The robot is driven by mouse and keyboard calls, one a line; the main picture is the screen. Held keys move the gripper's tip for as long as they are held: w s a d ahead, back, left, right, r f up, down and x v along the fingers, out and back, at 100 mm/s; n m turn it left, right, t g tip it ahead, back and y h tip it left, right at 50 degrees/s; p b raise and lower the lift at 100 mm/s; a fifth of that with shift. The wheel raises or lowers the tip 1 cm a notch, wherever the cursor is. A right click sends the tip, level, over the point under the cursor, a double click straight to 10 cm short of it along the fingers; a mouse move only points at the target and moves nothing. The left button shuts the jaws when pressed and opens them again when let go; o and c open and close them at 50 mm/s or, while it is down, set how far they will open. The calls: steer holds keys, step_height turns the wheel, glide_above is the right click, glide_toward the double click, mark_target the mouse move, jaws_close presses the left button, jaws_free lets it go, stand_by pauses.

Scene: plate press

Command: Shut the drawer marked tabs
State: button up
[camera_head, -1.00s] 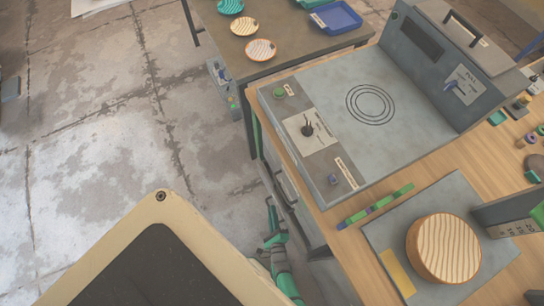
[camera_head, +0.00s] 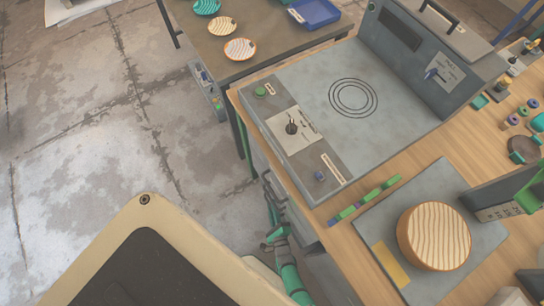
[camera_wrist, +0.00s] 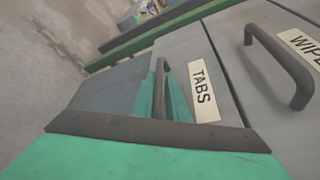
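The drawer marked TABS (camera_wrist: 213,65) shows in the wrist view, with a white label on its grey front. Its dark upright handle (camera_wrist: 160,88) is left of the label. My gripper (camera_wrist: 161,97) is at this handle, with teal finger parts showing on both sides of it. Whether the fingers press on the handle is hidden by the dark edge and green body in front. In the head view my green arm reaches down beside the bench's left side, and the drawer is mostly hidden there. I cannot tell how far the drawer stands out.
A neighbouring drawer with a dark handle (camera_wrist: 285,70) has a partly cut-off label beginning WIPE. The wooden bench (camera_head: 405,155) carries the grey press (camera_head: 345,110) and a striped round block (camera_head: 437,236). A second table (camera_head: 270,45) stands behind. Floor is clear at left.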

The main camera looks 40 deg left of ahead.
steer(key=shift+d, duration=0.35)
steer(key=v, duration=1)
steer(key=shift+s, duration=0.25)
